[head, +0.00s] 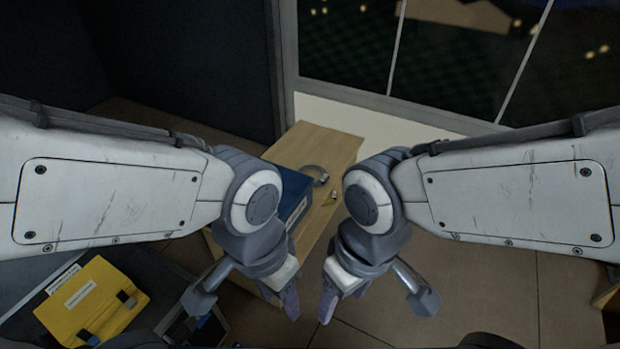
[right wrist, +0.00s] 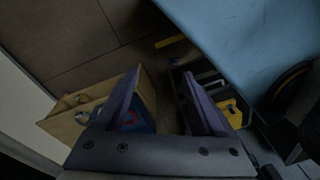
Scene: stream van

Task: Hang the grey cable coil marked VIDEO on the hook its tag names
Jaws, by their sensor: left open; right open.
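A small grey curved item (head: 316,173), perhaps the cable coil, lies on the wooden surface at the centre of the head view. It is too small for me to read a VIDEO marking or a tag on it. No hook can be made out. My left gripper (head: 282,298) points down, open and empty, below and left of that item. My right gripper (head: 335,298) points down beside it, open and empty. The right gripper's two fingers also show spread apart in the right wrist view (right wrist: 162,98), with nothing between them.
A blue box (head: 292,192) with a white label stands on the wooden bench (head: 338,147), partly behind my left arm. A yellow labelled case (head: 90,302) lies at lower left. A small yellowish item (head: 331,198) lies on the bench. Tiled floor (head: 460,290) at right is clear.

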